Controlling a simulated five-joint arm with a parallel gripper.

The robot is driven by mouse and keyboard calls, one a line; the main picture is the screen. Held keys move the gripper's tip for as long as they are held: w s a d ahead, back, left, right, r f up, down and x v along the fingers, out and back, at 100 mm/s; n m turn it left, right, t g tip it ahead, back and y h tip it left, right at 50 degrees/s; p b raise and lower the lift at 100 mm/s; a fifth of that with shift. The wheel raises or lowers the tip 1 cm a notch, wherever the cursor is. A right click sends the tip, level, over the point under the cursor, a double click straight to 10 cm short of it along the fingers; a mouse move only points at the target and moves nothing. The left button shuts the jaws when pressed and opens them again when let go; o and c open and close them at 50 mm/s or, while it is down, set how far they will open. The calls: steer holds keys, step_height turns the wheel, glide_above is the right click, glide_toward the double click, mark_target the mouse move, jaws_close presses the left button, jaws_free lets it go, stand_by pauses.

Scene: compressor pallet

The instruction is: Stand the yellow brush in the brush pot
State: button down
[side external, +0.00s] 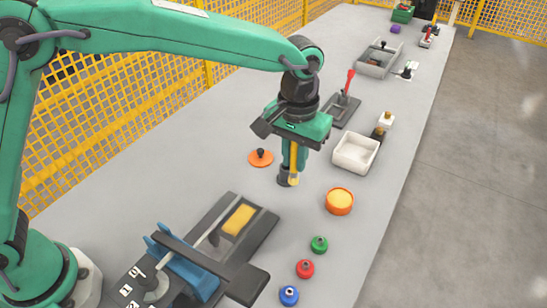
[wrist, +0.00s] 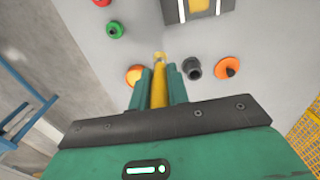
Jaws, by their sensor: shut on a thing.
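My gripper (side external: 294,163) points down over the middle of the grey table and is shut on the yellow brush (side external: 294,179). In the wrist view the gripper (wrist: 159,72) holds the brush (wrist: 159,88) between its two green fingers, with the tip beyond them. The dark, round brush pot (side external: 283,180) stands just behind the brush and is partly hidden in the side view. In the wrist view the pot (wrist: 193,68) is open-topped and stands right of the brush tip, with a gap between them. The brush looks roughly upright and outside the pot.
An orange jar with yellow contents (side external: 340,201) stands close by, partly hidden behind the fingers in the wrist view. An orange lid with a black knob (side external: 261,158) lies beyond the pot. A white tray (side external: 369,154), green (side external: 319,245), red (side external: 305,269) and blue (side external: 289,295) knobs surround the area.

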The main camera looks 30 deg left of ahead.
steer(key=w+a+f, duration=0.6)
steer(key=w, duration=0.3)
steer(key=shift+a+f, duration=0.3)
steer(key=shift+f, duration=0.1)
steer(key=shift+w, duration=0.1)
steer(key=shift+f, duration=2)
steer(key=shift+f, duration=0.1)
steer(key=c, duration=1.3)
jaws_free()
steer(key=shift+c, duration=0.2)
step_height(320, 180, up, 12)
